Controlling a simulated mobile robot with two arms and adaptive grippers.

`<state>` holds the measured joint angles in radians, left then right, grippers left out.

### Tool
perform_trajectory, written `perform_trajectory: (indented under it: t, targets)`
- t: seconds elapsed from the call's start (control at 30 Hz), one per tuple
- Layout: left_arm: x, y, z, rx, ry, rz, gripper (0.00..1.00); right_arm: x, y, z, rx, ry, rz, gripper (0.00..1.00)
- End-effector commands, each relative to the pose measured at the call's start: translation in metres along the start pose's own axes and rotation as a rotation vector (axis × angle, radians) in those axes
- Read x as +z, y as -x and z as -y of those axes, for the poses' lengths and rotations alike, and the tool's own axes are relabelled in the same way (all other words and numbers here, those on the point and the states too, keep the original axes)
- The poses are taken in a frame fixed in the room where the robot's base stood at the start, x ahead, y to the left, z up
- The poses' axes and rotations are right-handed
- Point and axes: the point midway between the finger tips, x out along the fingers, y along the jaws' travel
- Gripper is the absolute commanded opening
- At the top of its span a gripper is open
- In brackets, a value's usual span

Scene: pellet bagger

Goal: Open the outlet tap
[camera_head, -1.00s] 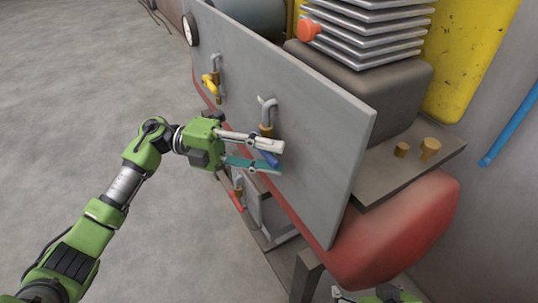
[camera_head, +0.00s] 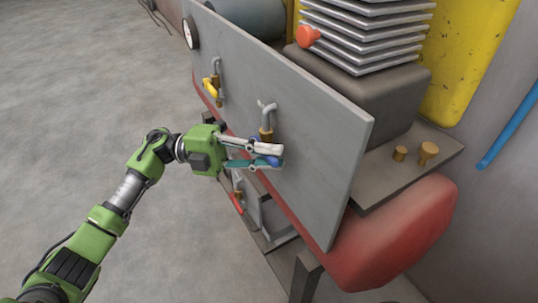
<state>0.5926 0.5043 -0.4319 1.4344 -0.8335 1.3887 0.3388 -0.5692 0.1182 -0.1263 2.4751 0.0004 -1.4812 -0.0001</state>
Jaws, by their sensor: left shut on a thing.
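Three taps with coloured handles show on the compressor. A tap with a blue handle (camera_head: 272,160) hangs from a bent grey pipe with a brass body (camera_head: 266,135) on the middle of the grey panel. My left gripper (camera_head: 271,156) is shut on this blue handle, one pale finger above and one teal finger below; the fingers hide much of it. A tap with a yellow handle (camera_head: 210,87) is on the panel further left. A tap with a red handle (camera_head: 236,204) is low, below my gripper. No label shows which is the outlet tap. My right gripper is not in view.
The grey panel (camera_head: 320,130) stands in front of a red tank (camera_head: 400,230). A round gauge (camera_head: 190,31) is at its far left end. An orange knob (camera_head: 307,37) and brass fittings (camera_head: 428,152) are behind it. The concrete floor (camera_head: 80,100) at left is clear.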

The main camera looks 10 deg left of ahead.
Motion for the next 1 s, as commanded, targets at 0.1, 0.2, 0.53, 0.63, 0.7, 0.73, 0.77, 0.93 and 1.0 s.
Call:
perform_trajectory:
  t: [0.1, 0.2, 0.53, 0.63, 0.7, 0.73, 0.77, 0.93, 1.0]
  targets:
    - [0.000, 0.000, 0.007, -0.065, 0.068, 0.002, 0.00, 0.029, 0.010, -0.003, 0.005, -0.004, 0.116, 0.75]
    - [0.000, 0.000, 0.011, -0.120, 0.122, 0.001, 0.00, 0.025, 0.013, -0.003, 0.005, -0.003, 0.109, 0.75]
    - [0.003, 0.003, 0.023, -0.264, 0.264, 0.002, 0.00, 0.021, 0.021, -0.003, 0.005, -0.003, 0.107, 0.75]
    - [0.004, 0.004, 0.025, -0.291, 0.292, 0.002, 0.00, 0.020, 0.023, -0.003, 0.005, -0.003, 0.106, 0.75]
    - [0.004, 0.004, 0.026, -0.305, 0.306, 0.002, 0.00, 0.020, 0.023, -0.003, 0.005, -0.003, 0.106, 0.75]
    - [0.004, 0.004, 0.026, -0.310, 0.310, 0.002, 0.00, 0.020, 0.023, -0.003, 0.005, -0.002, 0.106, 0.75]
    - [0.004, 0.005, 0.026, -0.314, 0.314, 0.002, 0.00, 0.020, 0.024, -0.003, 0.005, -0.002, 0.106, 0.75]
    - [0.005, 0.005, 0.027, -0.325, 0.325, 0.002, 0.00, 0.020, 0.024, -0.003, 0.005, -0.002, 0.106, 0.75]
    - [0.005, 0.005, 0.027, -0.326, 0.325, 0.002, 0.00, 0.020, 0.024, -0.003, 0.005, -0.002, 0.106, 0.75]
